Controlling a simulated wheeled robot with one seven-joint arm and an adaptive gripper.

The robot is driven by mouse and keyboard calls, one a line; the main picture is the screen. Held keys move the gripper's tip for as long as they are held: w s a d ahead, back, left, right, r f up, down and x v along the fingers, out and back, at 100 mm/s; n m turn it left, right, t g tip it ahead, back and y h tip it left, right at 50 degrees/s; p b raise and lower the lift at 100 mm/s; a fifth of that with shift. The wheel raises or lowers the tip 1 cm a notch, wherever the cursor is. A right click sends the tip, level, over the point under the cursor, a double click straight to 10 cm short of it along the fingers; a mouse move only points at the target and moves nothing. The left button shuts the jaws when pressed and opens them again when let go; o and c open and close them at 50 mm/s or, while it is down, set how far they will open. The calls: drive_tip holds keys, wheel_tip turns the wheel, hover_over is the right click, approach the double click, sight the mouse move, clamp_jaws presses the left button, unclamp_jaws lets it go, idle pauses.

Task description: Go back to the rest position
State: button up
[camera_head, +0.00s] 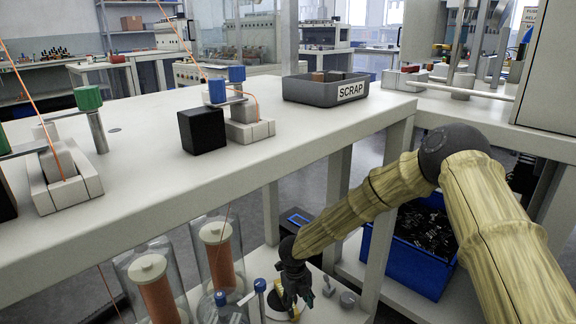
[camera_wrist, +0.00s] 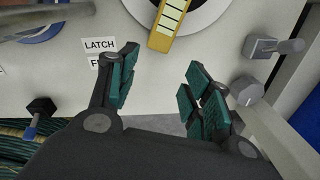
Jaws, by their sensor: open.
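Beyond the fingertips, a yellow striped bar (camera_wrist: 168,24) lies over a round white and dark part. A label reading LATCH (camera_wrist: 100,45) is on the white panel, and a second label below it is partly hidden by the left finger.
A grey SCRAP bin (camera_head: 325,92) and a black block (camera_head: 202,130) stand on the white tabletop (camera_head: 240,170). Glass cylinders with orange spools (camera_head: 217,250) stand below. A blue crate (camera_head: 412,262) of dark parts sits beside my arm. Grey knobs (camera_wrist: 247,91) are right of my gripper.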

drive_tip(key=s+d+f+n+h, duration=0.1)
drive_tip(key=s+d+n, duration=0.1)
drive_tip(key=s+d, duration=0.1)
drive_tip(key=s+d+f+n+t+h+p, duration=0.1)
drive_tip(key=s+d+f+n, duration=0.1)
drive_tip(key=s+d+n, duration=0.1)
drive_tip(key=s+d+f+n+h+p, duration=0.1)
drive_tip(key=s+d+n, duration=0.2)
drive_tip(key=d, duration=0.1)
drive_tip(key=shift+f+t, duration=0.3)
drive_tip(key=shift+f, duration=0.1)
drive_tip(key=s+d+f+n+g+y, duration=0.1)
drive_tip(key=s+d+n, duration=0.2)
drive_tip(key=s+n, duration=0.65)
drive_tip(key=s+d+f+n+y+p, duration=0.1)
drive_tip(key=s+d+n+y, duration=0.3)
drive_tip(key=s, duration=1)
drive_tip(key=s+d+f+n+g+h, duration=0.1)
drive_tip(key=s+d+f+n, duration=0.1)
drive_tip(key=s+n, duration=0.8)
wheel_tip(320, 180, up, 38)
drive_tip(key=s+m+p, duration=0.1)
drive_tip(key=p, duration=3.7)
drive_tip(key=shift+s+r, duration=0.15)
drive_tip(key=shift+d+m, duration=0.1)
drive_tip(key=shift+m, duration=0.15)
